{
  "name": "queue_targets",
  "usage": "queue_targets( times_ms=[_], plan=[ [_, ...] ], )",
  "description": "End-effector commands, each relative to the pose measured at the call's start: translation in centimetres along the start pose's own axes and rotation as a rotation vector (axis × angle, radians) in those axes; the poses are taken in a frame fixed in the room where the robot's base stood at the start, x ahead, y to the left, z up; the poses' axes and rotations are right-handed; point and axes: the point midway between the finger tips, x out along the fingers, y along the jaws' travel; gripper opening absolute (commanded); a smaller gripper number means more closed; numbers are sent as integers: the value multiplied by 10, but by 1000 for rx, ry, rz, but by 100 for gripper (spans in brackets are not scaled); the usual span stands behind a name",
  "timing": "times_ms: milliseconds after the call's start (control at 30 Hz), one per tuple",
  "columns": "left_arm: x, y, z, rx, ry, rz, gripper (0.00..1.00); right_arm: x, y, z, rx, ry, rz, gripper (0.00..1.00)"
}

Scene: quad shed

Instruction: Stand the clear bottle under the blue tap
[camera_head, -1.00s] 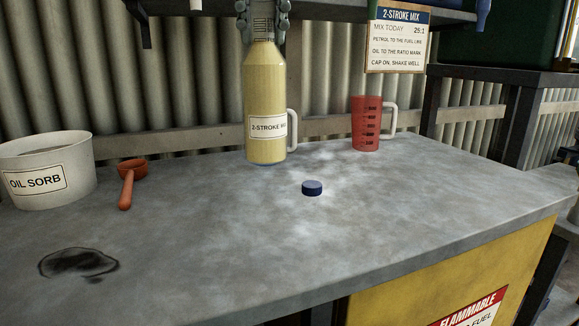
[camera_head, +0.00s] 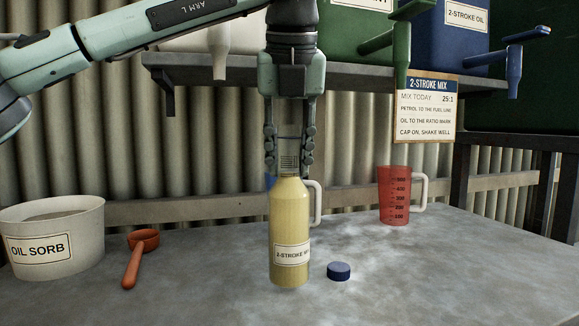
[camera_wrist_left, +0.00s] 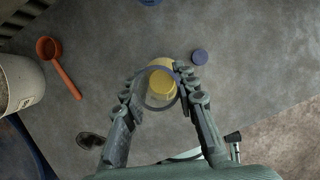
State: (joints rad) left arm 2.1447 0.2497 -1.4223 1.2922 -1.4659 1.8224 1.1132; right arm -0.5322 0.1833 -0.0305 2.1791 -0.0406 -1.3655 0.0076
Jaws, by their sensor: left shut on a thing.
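The clear bottle (camera_head: 291,222) holds pale yellow liquid and has a 2-stroke mix label. It is upright above the bench, left of a blue cap (camera_head: 339,271); I cannot tell whether its base touches. My left gripper (camera_head: 289,155) points down and is shut on the bottle's neck. In the left wrist view the gripper's fingers (camera_wrist_left: 160,95) flank the round mouth of the bottle (camera_wrist_left: 162,84). The blue tap (camera_head: 514,68) is on the blue 2-stroke oil container (camera_head: 466,40) on the shelf, up and right of the bottle. My right gripper is out of view.
A green tap (camera_head: 402,42) and a white tap (camera_head: 218,52) also overhang the shelf (camera_head: 350,76). A red measuring jug (camera_head: 394,196) stands at the back right. A white handle (camera_head: 318,203) shows behind the bottle. An oil sorb tub (camera_head: 88,228) and orange scoop (camera_head: 143,242) are left.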

Motion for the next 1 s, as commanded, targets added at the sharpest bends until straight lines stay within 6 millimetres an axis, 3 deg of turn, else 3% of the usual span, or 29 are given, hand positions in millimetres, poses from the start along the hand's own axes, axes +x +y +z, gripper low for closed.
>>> queue_targets(
  times_ms=[467, 500, 633, 1000],
  plan=[
    [9, 0, -4, -1, -2, -2, 0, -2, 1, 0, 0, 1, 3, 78],
    [10, 0, -4, 0, 0, -1, 30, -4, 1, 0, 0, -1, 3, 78],
    [10, 0, -4, 0, 0, 0, 47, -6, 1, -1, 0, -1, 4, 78],
    [7, 0, -3, 0, 0, -1, 49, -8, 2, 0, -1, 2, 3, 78]
  ],
)
